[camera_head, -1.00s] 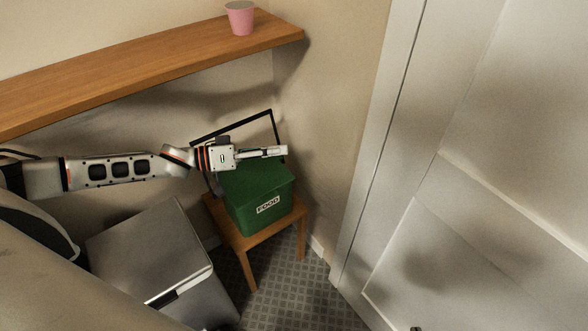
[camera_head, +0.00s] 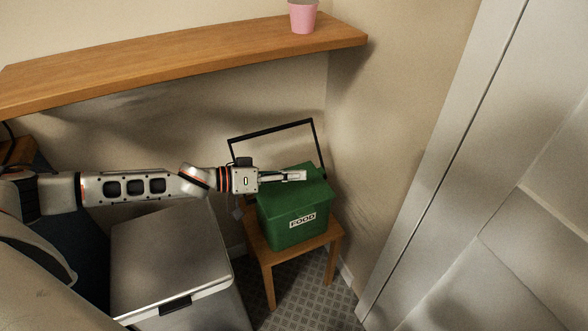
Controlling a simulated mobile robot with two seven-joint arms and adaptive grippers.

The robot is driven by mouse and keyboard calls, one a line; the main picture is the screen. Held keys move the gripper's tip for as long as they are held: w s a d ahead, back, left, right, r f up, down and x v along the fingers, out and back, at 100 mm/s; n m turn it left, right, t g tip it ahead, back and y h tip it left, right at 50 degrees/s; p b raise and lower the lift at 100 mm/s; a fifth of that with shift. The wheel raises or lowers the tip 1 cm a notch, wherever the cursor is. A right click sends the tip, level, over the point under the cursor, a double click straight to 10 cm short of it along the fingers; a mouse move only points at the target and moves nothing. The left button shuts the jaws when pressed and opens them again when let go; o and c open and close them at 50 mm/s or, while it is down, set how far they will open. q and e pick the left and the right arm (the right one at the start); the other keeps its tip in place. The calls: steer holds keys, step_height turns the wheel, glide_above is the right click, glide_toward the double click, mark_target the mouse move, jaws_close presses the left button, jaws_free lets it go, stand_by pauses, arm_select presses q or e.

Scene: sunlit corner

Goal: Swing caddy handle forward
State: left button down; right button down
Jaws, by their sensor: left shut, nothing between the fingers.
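The green caddy (camera_head: 281,228) with a "FOOD" label stands on a small wooden stool in the corner. Its black handle (camera_head: 272,129) is a thin frame standing up at the back of the caddy, near the wall. My left gripper (camera_head: 299,176) is shut and empty, pointing right. In the picture it lies over the caddy's lid, in front of and below the handle's top bar. I cannot tell whether it touches the lid or the handle. My left wrist hides part of the handle's left side and the lid's left part. My right gripper is not in view.
The wooden stool (camera_head: 320,240) stands on a patterned floor. A grey metal bin (camera_head: 170,262) is to its left, below my left arm. A wooden shelf (camera_head: 180,60) with a pink cup (camera_head: 303,16) runs above. A white door (camera_head: 510,220) is on the right.

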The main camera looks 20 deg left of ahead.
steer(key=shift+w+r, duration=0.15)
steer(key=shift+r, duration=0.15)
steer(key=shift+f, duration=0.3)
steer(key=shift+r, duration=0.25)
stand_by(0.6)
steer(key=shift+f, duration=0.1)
